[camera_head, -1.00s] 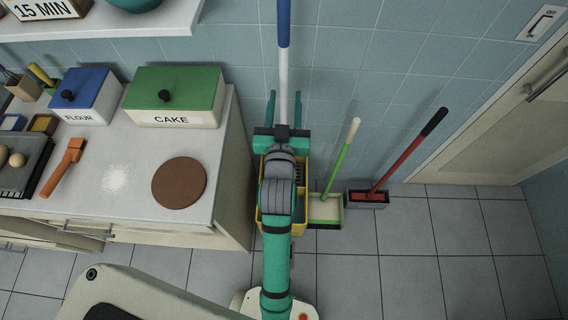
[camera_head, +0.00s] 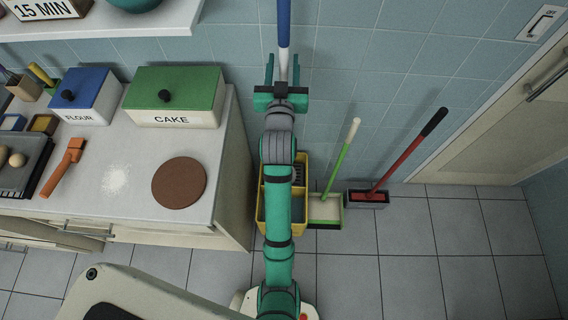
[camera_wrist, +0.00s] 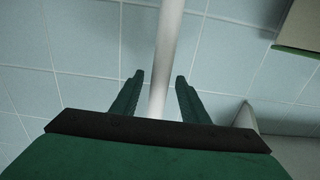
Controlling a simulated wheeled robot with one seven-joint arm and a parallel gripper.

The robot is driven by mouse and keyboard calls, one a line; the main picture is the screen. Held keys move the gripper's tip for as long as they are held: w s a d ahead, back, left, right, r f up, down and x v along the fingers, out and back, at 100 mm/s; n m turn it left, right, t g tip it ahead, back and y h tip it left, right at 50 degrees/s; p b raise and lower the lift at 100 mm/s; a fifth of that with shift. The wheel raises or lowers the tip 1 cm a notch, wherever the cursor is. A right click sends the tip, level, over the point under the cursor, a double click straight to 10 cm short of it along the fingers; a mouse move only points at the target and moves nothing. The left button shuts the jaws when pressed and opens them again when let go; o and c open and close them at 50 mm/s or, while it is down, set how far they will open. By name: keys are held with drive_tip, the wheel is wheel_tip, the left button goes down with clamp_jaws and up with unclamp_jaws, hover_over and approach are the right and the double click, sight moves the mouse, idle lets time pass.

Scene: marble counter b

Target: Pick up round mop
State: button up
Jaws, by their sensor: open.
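The round mop shows as an upright handle, blue at the top (camera_head: 284,22) and white below, in the head view. Its head is hidden behind my arm, at the yellow bucket (camera_head: 265,212). In the wrist view, the white handle (camera_wrist: 167,50) runs between the two fingers of my gripper (camera_wrist: 158,82), with a gap on both sides. I cannot tell how deep between the fingers it lies.
A green-handled dustpan or broom (camera_head: 341,165) and a red-handled brush (camera_head: 403,160) in a grey tray stand to the right. The counter (camera_head: 135,170) with canisters is on the left. A tiled wall (camera_head: 380,60) is behind; the floor (camera_head: 430,250) at right is clear.

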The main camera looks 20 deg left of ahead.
drive_tip(key=x, duration=0.3)
